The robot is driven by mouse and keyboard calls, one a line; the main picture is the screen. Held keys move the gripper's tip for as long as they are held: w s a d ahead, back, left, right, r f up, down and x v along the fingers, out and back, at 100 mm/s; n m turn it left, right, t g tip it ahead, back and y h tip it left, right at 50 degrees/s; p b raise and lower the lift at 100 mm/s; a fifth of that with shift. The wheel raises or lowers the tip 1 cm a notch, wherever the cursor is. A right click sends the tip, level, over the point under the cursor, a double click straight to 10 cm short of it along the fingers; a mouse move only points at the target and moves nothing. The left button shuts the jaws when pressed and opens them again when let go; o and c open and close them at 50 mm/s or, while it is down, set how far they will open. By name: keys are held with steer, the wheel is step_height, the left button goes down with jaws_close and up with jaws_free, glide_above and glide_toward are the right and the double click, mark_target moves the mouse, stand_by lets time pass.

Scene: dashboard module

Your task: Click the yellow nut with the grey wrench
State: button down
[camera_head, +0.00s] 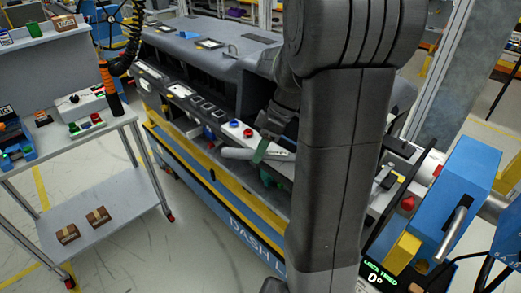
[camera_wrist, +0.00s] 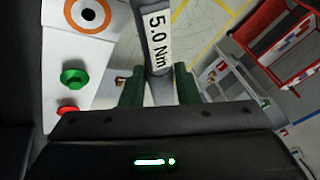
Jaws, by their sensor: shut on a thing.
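My gripper (camera_wrist: 160,88) has green fingers and is shut on the grey wrench (camera_wrist: 158,40), which carries a white "5.0 Nm" label. In the head view the wrench (camera_head: 240,154) shows as a pale bar sticking out to the left of my gripper (camera_head: 263,150), beside the dashboard's front. My arm hides much of the dashboard's right part. I cannot make out the yellow nut for sure in either view.
The dashboard module (camera_head: 215,45) stands behind. A blue button (camera_head: 234,123) and a red button (camera_head: 248,133) sit near the wrench. A trolley (camera_head: 110,205) stands at left, a blue machine (camera_head: 455,195) at right. A green knob (camera_wrist: 74,77) is near my gripper.

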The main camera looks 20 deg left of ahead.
steer(key=shift+w+m, duration=0.3)
steer(key=shift+s+n, duration=0.4)
steer(key=shift+n, duration=0.1)
stand_by(0.4)
steer(key=shift+r, duration=0.1)
steer(key=shift+r+p, duration=2.05)
steer(key=shift+r, duration=0.95)
